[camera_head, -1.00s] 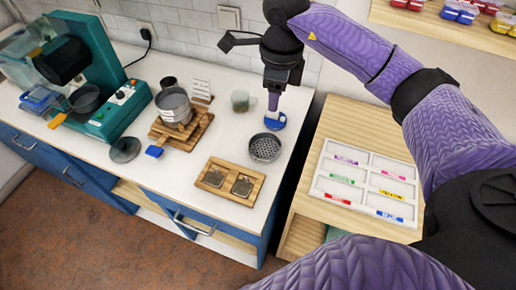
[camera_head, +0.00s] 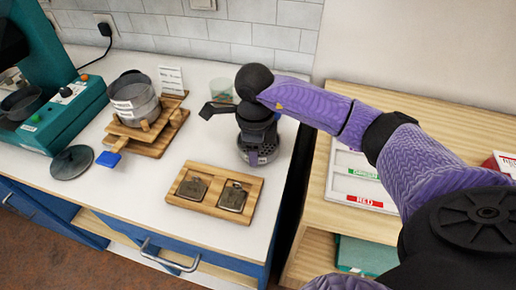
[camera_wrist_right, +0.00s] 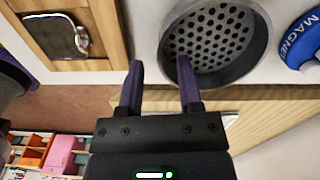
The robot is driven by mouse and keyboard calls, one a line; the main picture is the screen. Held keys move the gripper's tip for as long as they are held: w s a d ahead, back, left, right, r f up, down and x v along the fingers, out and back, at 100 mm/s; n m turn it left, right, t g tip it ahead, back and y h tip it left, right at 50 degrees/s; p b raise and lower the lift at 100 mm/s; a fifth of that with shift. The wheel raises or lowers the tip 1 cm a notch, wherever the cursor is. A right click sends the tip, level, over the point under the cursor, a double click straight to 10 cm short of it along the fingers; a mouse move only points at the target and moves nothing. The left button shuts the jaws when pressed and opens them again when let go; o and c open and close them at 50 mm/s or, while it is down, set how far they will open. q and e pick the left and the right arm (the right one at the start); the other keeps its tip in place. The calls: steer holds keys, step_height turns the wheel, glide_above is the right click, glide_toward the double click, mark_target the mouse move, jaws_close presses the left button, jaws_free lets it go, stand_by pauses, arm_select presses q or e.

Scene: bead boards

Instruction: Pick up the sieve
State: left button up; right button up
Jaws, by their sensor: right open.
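The sieve, a grey round metal cup with a perforated bottom, (camera_head: 264,158) stands on the white counter right of the wooden tray. My right gripper (camera_wrist_right: 158,64) is over it, and the hand hides most of it in the head view; the fingertips are hidden there. In the right wrist view the sieve (camera_wrist_right: 213,38) lies beyond the fingertips, with one finger in front of its near rim. The two purple fingers are apart, with nothing between them. My left gripper is not in view.
A wooden tray (camera_head: 200,208) with two metal pieces lies left of the sieve. A blue disc marked MAGNET (camera_wrist_right: 303,45) lies close by. A stacked pot (camera_head: 135,105) stands on a wooden stand. A glass cup (camera_head: 221,89) is behind. A wooden cabinet (camera_head: 335,210) stands at right.

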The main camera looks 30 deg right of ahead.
step_height(320, 180, down, 2)
steer(key=shift+f, duration=0.25)
steer(key=shift+r, duration=0.1)
jaws_close()
